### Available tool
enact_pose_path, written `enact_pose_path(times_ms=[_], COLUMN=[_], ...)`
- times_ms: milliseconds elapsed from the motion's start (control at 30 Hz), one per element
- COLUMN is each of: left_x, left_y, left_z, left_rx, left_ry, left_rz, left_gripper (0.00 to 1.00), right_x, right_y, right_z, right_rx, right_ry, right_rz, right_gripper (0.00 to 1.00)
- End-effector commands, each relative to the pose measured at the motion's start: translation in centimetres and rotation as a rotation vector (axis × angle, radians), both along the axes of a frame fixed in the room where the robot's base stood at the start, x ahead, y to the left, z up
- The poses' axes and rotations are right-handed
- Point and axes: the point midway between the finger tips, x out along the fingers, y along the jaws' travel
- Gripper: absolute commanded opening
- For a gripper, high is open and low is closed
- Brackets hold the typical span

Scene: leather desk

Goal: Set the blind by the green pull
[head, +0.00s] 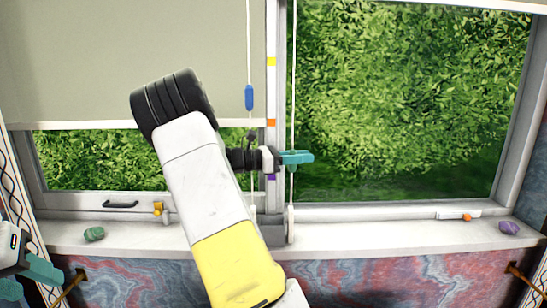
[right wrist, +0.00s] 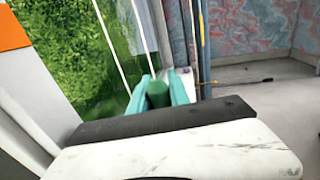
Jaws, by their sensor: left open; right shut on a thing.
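The green pull (right wrist: 158,93) sits between the teal fingers of my right gripper in the right wrist view. My right gripper (head: 298,158) is shut on it beside the window's centre post; the fingers hide the pull in the head view. A white cord (head: 293,80) runs up from there along the right window. That window is almost fully uncovered, with a pale blind edge (head: 490,4) at the very top. The left blind (head: 120,60) hangs partway down. A blue pull (head: 249,97) hangs on its cord. My left gripper (head: 30,278) is open and empty at the lower left.
The centre post carries yellow (head: 270,61), orange (head: 270,122) and purple (head: 271,177) marks. The white sill (head: 370,240) holds a green stone (head: 94,234) at left and a purple stone (head: 509,227) at right. Patterned curtains or panels border the window.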

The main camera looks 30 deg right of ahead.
Motion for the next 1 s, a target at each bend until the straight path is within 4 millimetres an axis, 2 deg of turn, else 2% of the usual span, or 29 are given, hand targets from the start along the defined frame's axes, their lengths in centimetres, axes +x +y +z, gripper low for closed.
enact_pose_path(times_ms=[900, 1000], left_x=[0.00, 0.00], left_y=[0.00, 0.00], left_z=[0.00, 0.00], left_rx=[0.000, 0.000], left_ry=[0.000, 0.000], left_rz=[0.000, 0.000], left_gripper=[0.44, 0.44], right_x=[0.07, 0.10], right_y=[0.04, 0.04], right_z=[0.01, 0.66], right_rx=[0.000, 0.000], right_ry=[0.000, -0.003], right_rz=[0.002, 0.002], right_gripper=[0.00, 0.00])
